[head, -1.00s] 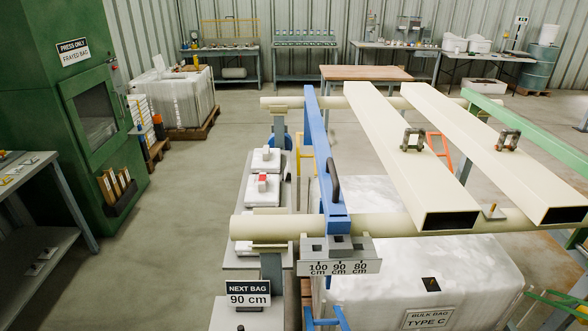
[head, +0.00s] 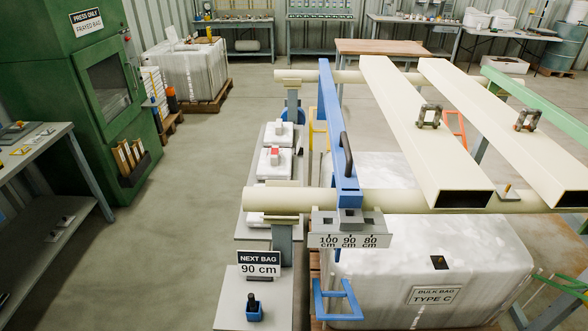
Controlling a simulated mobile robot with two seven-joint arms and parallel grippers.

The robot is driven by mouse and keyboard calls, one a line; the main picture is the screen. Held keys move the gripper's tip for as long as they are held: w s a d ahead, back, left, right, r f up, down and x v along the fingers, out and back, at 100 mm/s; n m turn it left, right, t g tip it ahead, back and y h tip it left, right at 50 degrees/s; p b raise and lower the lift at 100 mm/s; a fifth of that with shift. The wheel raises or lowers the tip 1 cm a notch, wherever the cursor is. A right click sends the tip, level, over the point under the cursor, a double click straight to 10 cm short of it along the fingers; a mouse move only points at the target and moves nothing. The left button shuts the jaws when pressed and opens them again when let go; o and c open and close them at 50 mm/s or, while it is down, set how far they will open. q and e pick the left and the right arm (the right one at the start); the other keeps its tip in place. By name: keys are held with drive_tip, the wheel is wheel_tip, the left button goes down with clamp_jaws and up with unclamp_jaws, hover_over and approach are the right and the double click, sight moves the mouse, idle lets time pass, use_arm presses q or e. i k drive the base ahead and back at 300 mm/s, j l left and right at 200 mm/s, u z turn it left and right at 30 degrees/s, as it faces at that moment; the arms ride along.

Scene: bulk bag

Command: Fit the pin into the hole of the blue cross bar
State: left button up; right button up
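The blue cross bar (head: 331,110) lies across two cream round rails, with a black handle (head: 346,155) on its right side. Its near end rests over the front rail, just behind a grey plate (head: 348,224) with square holes marked 100, 90 and 80 cm. A dark upright piece in a small blue block (head: 254,309), which looks like the pin in its holder, stands on a grey shelf at the bottom. I cannot make out the hole of the bar. Neither of my grippers shows.
A "NEXT BAG 90 cm" sign (head: 259,264) stands behind the block. Two cream beams (head: 420,130) with shackles lie right of the blue bar. A white bulk bag (head: 440,260) marked TYPE C sits below. The floor to the left is clear.

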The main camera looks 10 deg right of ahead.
sight(344, 179)
drive_tip(key=z, duration=0.9)
drive_tip(key=j+z, duration=0.55)
drive_tip(key=z, duration=0.3)
drive_tip(key=k+j+z, duration=0.1)
drive_tip(key=j+z, duration=0.15)
drive_tip(key=z, duration=0.15)
drive_tip(key=k+j+z, duration=0.3)
drive_tip(key=j, duration=0.15)
drive_tip(key=k+j+z, duration=0.3)
drive_tip(key=k+j, duration=0.6)
drive_tip(key=j, duration=0.25)
